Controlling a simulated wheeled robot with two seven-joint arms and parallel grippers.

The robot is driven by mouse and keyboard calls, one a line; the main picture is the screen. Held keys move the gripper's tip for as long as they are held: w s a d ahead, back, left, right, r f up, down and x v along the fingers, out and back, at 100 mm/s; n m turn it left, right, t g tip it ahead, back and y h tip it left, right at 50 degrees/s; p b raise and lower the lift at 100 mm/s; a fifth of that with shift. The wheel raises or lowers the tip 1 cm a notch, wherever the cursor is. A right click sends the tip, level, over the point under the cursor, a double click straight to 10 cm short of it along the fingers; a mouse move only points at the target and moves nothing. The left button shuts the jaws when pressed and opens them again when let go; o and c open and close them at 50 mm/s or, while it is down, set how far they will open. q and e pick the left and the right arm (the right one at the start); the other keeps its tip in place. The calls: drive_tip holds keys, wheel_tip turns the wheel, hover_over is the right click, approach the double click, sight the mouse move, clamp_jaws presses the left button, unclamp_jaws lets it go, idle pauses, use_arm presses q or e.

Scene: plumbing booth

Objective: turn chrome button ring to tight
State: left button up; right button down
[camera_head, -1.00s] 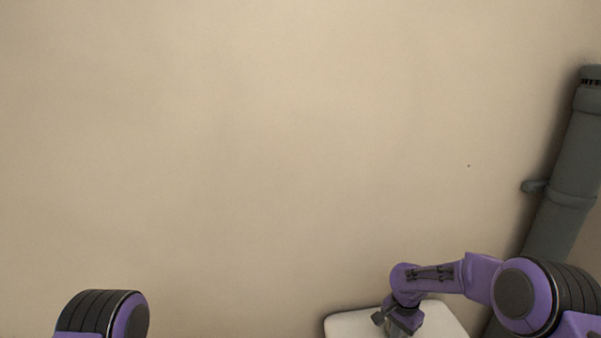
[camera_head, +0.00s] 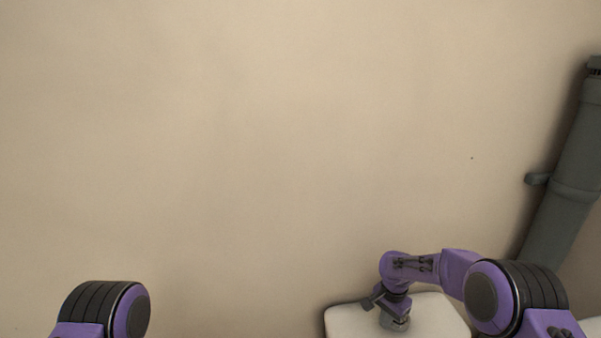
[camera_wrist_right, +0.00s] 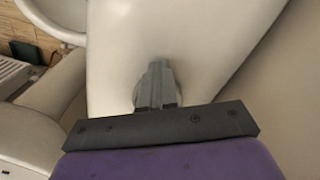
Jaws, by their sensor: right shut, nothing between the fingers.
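The white cistern lid (camera_head: 347,321) shows at the bottom of the head view, and its white surface (camera_wrist_right: 110,60) fills the middle of the right wrist view. My right gripper (camera_wrist_right: 158,70) is shut and empty, pointing at this surface. In the head view it (camera_head: 394,321) is over the lid. A small rounded edge shows beside the fingers in the wrist view, perhaps the chrome button ring (camera_wrist_right: 139,94); the fingers hide most of it. I cannot tell whether they touch it. My left gripper is out of view; only part of my left arm shows.
A grey vertical pipe (camera_head: 562,205) with a side stub stands at the right of the head view. The beige wall (camera_head: 250,150) is bare. At the left of the wrist view are a white rounded rim (camera_wrist_right: 50,22), a radiator (camera_wrist_right: 12,74) and wood-like flooring.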

drive_tip(key=shift+w+d+r, duration=0.2)
drive_tip(key=shift+w+d, duration=0.1)
drive_tip(key=shift+w, duration=0.15)
drive_tip(key=shift+a, duration=0.1)
drive_tip(key=shift+s+a, duration=0.15)
drive_tip(key=shift+a, duration=0.05)
drive_tip(key=shift+r+p, duration=0.15)
drive_tip(key=shift+p, duration=0.25)
drive_tip(key=r+p, duration=0.4)
drive_tip(key=r, duration=0.1)
drive_tip(key=shift+s+a+r+p, duration=0.1)
drive_tip(key=shift+a+r+p, duration=0.15)
drive_tip(key=shift+p, duration=0.1)
